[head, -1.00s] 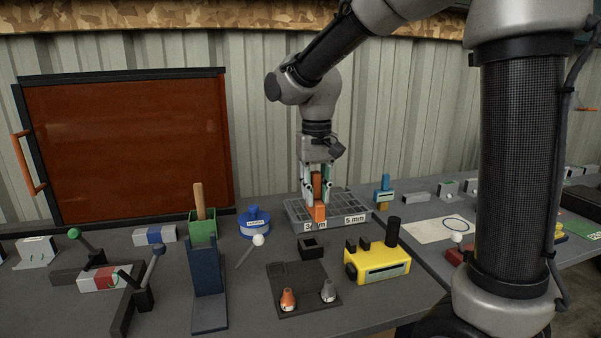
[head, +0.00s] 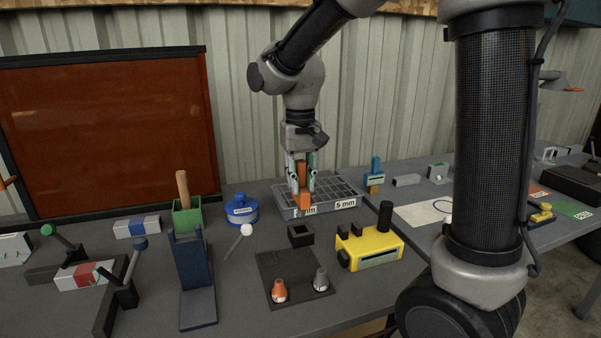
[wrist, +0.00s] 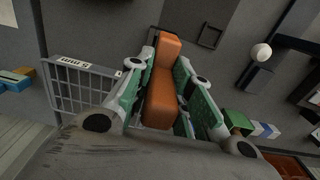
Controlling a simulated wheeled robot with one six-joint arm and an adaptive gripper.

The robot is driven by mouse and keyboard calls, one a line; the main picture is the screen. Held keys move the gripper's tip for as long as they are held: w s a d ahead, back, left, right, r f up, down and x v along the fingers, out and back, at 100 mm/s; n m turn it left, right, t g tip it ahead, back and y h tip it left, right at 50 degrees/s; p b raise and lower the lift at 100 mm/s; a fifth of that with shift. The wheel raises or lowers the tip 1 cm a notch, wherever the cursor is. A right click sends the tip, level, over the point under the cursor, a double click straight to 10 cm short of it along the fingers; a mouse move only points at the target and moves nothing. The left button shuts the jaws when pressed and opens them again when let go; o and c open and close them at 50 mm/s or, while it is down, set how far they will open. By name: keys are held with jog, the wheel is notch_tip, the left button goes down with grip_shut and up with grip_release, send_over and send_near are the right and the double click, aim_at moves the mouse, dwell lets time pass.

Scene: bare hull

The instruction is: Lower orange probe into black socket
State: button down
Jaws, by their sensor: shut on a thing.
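My gripper (head: 302,186) is shut on the orange probe (head: 304,201). In the head view the probe hangs upright between the fingers, in front of the grey sorting tray. In the wrist view the orange probe (wrist: 162,85) lies between the green-sided fingers (wrist: 160,95). The black socket (head: 300,236) is a small square, open-topped block on the bench, nearer the camera than the probe and apart from it. It also shows as a dark square in the wrist view (wrist: 211,36), beyond the probe. The probe's height above the bench is hard to judge.
The grey gridded tray (head: 345,192) stands behind the socket. A yellow block device (head: 370,250) is right of the socket. A dark plate (head: 268,268) with an orange and a grey cone lies in front. A white-knobbed lever (head: 247,230) and a blue container (head: 241,211) stand left.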

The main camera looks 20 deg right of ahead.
aim_at(301, 206)
jog(key=shift+f, duration=3.3)
jog(key=shift+f, duration=0.6)
jog(key=c, duration=1.2)
grip_release()
jog(key=shift+o, duration=0.2)
jog(key=o, duration=0.4)
jog(key=shift+o, duration=0.2)
jog(key=shift+r, duration=0.15)
jog(key=shift+r, duration=4.4)
